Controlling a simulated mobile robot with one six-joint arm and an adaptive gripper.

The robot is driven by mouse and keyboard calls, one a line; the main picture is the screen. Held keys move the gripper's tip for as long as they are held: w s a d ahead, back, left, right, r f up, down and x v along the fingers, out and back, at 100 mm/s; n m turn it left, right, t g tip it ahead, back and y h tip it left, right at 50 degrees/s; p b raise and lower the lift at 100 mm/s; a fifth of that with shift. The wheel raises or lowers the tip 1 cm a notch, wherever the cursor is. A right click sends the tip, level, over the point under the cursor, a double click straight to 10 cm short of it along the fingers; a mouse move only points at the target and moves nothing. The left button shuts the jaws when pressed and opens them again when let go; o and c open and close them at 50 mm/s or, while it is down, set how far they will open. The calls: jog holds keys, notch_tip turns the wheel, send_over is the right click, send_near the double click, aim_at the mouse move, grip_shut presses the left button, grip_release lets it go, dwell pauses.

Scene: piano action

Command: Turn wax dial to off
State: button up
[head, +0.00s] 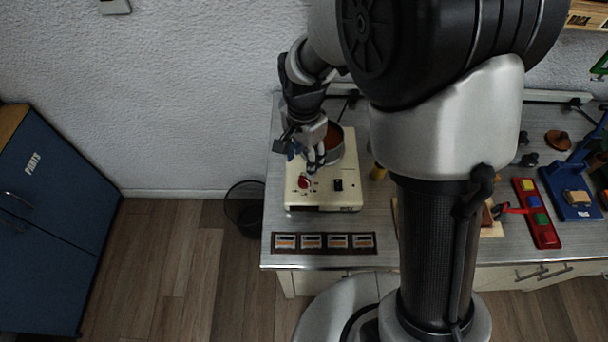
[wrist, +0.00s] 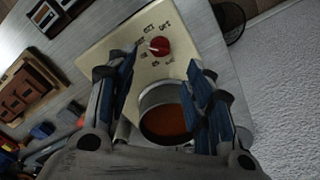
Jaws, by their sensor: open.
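The wax dial is a red knob (head: 304,182) on the front left of the top of a cream wax heater (head: 325,201). In the wrist view the red dial (wrist: 158,46) has a pale pointer on its left side and dark markings around it, too small to read surely. A metal pot (head: 335,150) with orange-brown contents stands on the heater behind the dial. My gripper (wrist: 164,72) is open, with its blue-padded fingers apart and nothing between the pads. In the head view my gripper (head: 314,160) is above the heater, close to the dial and beside the pot.
A black switch (head: 338,185) is to the right of the dial. A wire bin (head: 244,205) stands on the floor left of the bench. A red tray (head: 537,213) and a blue fixture (head: 570,190) are farther right.

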aim_at(304, 179)
notch_tip(304, 179, down, 9)
jog(key=shift+f+b, duration=0.1)
jog(key=shift+b, duration=0.85)
jog(key=shift+c, duration=0.3)
jog(key=c, duration=1)
